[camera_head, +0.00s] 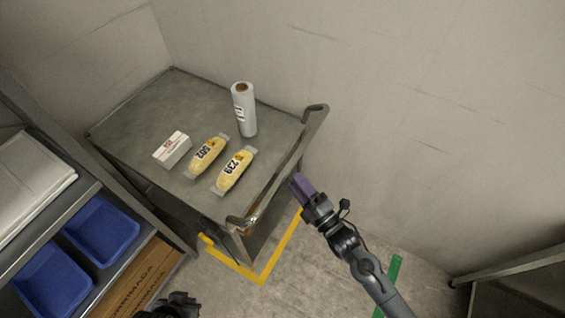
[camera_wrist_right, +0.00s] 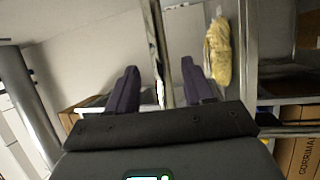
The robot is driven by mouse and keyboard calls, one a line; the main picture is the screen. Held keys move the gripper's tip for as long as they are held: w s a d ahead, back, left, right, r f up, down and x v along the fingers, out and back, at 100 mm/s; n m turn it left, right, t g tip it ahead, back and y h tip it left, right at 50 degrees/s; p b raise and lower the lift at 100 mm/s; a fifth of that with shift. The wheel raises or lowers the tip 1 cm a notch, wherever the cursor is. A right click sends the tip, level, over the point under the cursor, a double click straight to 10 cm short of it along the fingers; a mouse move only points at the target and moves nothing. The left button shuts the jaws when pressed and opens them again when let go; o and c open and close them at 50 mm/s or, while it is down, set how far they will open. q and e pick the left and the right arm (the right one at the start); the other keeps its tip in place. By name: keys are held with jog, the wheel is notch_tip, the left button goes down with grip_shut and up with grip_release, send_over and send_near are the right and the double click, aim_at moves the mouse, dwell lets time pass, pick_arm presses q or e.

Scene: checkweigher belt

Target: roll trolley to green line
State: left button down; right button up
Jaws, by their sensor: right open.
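The grey metal trolley (camera_head: 115,128) stands by the wall, its front corner inside a yellow floor marking. Its push handle (camera_head: 286,160) runs along its right side. The green line (camera_head: 393,276) is on the floor to the right, apart from the trolley. My right gripper (camera_head: 298,185) is open, close to the right of the handle. In the right wrist view its two purple fingers (camera_wrist_right: 160,88) are spread, with a metal bar (camera_wrist_right: 158,40) seen between them; contact cannot be told. A dark part at the bottom edge seems to be my left gripper (camera_head: 178,306), mostly cut off.
On the trolley are a white box (camera_head: 172,150), two yellow packs (camera_head: 208,155) (camera_head: 235,171) and an upright grey-white roll (camera_head: 244,110). A shelf with blue bins (camera_head: 101,231) and a cardboard box (camera_head: 140,280) stands left. A dark metal frame (camera_head: 505,268) is at right. Floor between trolley and green line looks clear.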

jog(key=x, duration=0.8)
jog(key=shift+b, duration=0.3)
grip_shut()
